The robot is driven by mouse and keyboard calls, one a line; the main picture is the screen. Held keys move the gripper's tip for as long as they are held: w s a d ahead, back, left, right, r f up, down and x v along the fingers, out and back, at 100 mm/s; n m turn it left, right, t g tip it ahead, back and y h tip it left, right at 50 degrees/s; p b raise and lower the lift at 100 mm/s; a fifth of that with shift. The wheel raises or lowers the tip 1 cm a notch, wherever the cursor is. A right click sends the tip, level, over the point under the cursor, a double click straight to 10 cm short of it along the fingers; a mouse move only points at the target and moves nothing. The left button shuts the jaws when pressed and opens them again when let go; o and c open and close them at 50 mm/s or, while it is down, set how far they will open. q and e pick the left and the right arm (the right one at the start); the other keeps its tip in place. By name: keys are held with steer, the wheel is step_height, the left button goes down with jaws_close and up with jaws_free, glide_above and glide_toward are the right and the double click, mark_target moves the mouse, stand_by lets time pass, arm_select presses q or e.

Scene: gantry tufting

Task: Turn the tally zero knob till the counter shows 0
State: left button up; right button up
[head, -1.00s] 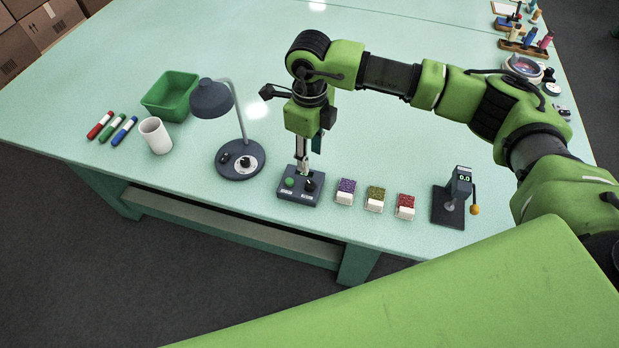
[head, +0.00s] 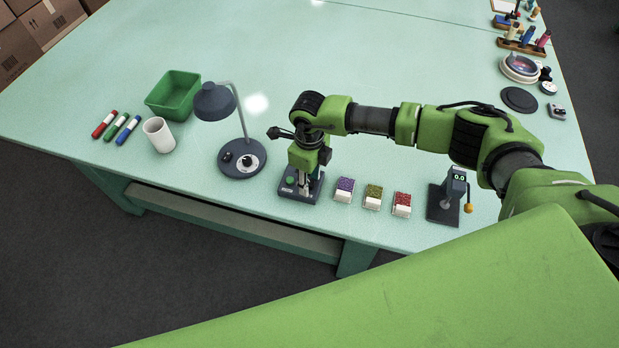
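A dark control box (head: 285,193) with a green button (head: 290,180) stands near the table's front edge. Its black knob is hidden by my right gripper (head: 305,189), which points down right over the box's right part. I cannot tell whether its fingers touch the knob or are closed on it. A small dark stand (head: 440,205) to the right carries a display (head: 459,177) with green digits that look like 0.0, and an orange-tipped handle (head: 468,208). My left gripper is not in view.
A desk lamp (head: 241,165) with knobs on its base stands left of the box. Purple, olive and red-topped small blocks (head: 372,197) sit close on its right. The table's middle is clear.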

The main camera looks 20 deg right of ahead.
jaws_close()
steer(key=shift+m, duration=0.4)
steer(key=shift+m+b, duration=0.65)
steer(key=shift+m, duration=0.35)
steer(key=m+b, duration=0.1)
steer(key=m, duration=0.3)
steer(key=shift+m, duration=0.3)
steer(key=m+b, duration=0.1)
steer(key=m, duration=0.3)
steer(key=shift+b, duration=0.3)
steer(key=m, duration=0.5)
steer(key=shift+d, duration=0.1)
steer(key=shift+w+r, duration=0.1)
